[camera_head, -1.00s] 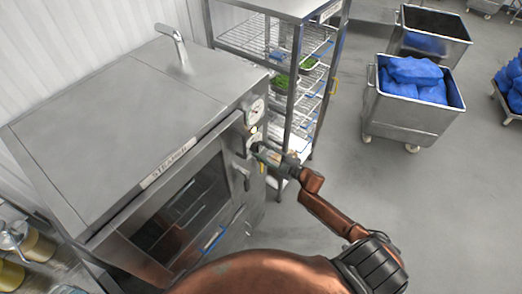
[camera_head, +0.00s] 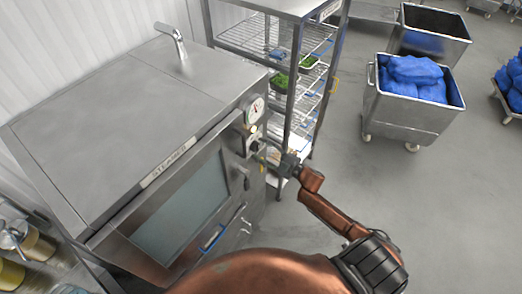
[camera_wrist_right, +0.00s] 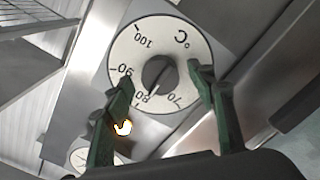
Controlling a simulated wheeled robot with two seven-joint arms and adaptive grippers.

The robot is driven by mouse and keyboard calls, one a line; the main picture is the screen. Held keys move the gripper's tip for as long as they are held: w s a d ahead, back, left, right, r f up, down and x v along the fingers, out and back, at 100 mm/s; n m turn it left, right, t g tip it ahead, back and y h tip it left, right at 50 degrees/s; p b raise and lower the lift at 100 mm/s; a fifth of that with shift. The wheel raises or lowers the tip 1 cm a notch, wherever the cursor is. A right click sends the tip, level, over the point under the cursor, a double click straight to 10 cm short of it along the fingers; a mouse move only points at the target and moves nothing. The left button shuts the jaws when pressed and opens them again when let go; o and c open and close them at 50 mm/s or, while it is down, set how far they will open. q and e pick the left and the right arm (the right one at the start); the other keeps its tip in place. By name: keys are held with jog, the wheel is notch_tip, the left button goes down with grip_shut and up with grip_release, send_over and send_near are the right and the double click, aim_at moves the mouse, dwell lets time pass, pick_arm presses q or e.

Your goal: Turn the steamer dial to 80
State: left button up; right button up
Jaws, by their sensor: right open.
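The steamer (camera_head: 125,120) is a steel cabinet at the left of the head view. Its white temperature dial (camera_wrist_right: 135,50) fills the middle of the right wrist view, marked 70 to 100 °C. The dark knob (camera_wrist_right: 158,73) at its centre has its pointer end close to the 80 mark. My right gripper (camera_wrist_right: 162,78) is open, with its green fingers on either side of the knob and apart from it. In the head view my right gripper (camera_head: 272,155) is just right of the control panel and partly hides the dial. My left gripper is out of view.
A round gauge (camera_head: 256,109) sits above the dial. A lit orange lamp (camera_wrist_right: 123,127) is beside the dial. A wire rack (camera_head: 294,70) stands close behind the steamer. A steel cart (camera_head: 405,112) holds blue bags.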

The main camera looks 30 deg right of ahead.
jog(key=v, duration=1.2)
jog(key=shift+f, duration=0.1)
jog(key=s+d+f+m+g+h+b, duration=0.1)
jog(key=s+d+f+m+h+b, duration=0.15)
jog(key=f, duration=0.85)
jog(key=s+d+f+m+g+h+b, duration=0.1)
jog(key=s+d+f+m+g+h, duration=0.15)
jog(key=f, duration=0.85)
jog(key=s+d+f+m+g+h+b, duration=0.1)
jog(key=s+d+f+m+h+b, duration=0.15)
jog(key=f, duration=0.75)
jog(key=s+a+f+m+g+b, duration=0.1)
jog(key=s+a+f+g+b, duration=0.1)
jog(key=s+f, duration=0.6)
jog(key=s+a+f+m+g+b, duration=0.15)
jog(key=s+f, duration=0.35)
jog(key=f, duration=0.8)
jog(key=s+a+f+m+g+b, duration=0.1)
jog(key=s+a+f+g, duration=0.1)
jog(key=s+a+f, duration=0.2)
jog(key=s+a+f+m+g+b, duration=0.1)
jog(key=s+a+f+g+b, duration=0.1)
jog(key=s+f, duration=0.6)
jog(key=s+a+f+g+b, duration=0.1)
jog(key=s+a+f+g, duration=0.2)
jog(key=s, duration=1.1)
jog(key=a+f, duration=0.3)
jog(key=a, duration=0.1)
jog(key=shift+f+m+g+b, duration=0.3)
jog(key=shift+f+m, duration=0.1)
